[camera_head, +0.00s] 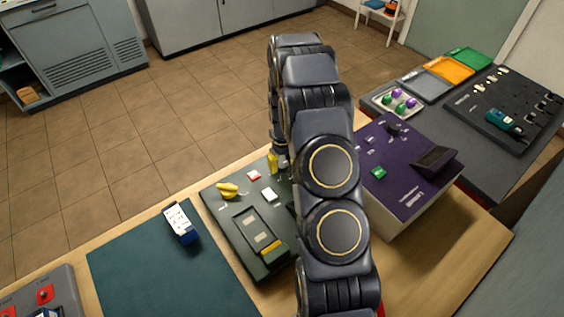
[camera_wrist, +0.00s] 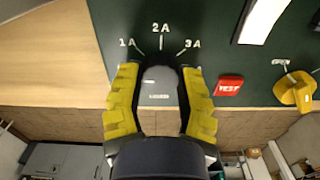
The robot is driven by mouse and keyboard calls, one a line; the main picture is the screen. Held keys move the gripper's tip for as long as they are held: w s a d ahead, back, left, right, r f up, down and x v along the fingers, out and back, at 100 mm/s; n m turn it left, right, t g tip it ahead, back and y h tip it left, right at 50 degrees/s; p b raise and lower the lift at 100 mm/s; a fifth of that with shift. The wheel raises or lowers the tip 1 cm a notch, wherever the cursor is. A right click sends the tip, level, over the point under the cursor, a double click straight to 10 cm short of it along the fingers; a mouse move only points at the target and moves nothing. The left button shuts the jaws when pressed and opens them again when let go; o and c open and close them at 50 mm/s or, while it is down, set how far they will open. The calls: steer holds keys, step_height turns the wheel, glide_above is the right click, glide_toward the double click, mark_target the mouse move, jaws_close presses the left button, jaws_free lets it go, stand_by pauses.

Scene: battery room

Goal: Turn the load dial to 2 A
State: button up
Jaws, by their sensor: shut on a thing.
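The load dial (camera_wrist: 158,62) is a dark knob at the edge of the dark green tester panel (camera_wrist: 215,55), seen in the wrist view under the white marks 1A, 2A and 3A. The 2A mark stands straight above the dial, with 1A to the left and 3A to the right. My gripper (camera_wrist: 160,95) is shut on the dial, one yellow ribbed finger on each side. Its pointer is not clear to me. In the head view my gripper (camera_head: 272,162) shows as a bit of yellow at the tester's far edge; my arm hides the dial.
A blue-and-white battery (camera_head: 181,224) lies on the teal mat (camera_head: 165,275) to the left. A purple unit (camera_head: 412,190) stands to the right.

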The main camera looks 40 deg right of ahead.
steer(key=m, duration=0.4)
steer(key=shift+f, duration=0.1)
steer(key=m, duration=0.4)
steer(key=shift+m, duration=0.3)
steer(key=m, duration=0.4)
steer(key=shift+m, duration=2.1)
steer(key=o, duration=1.2)
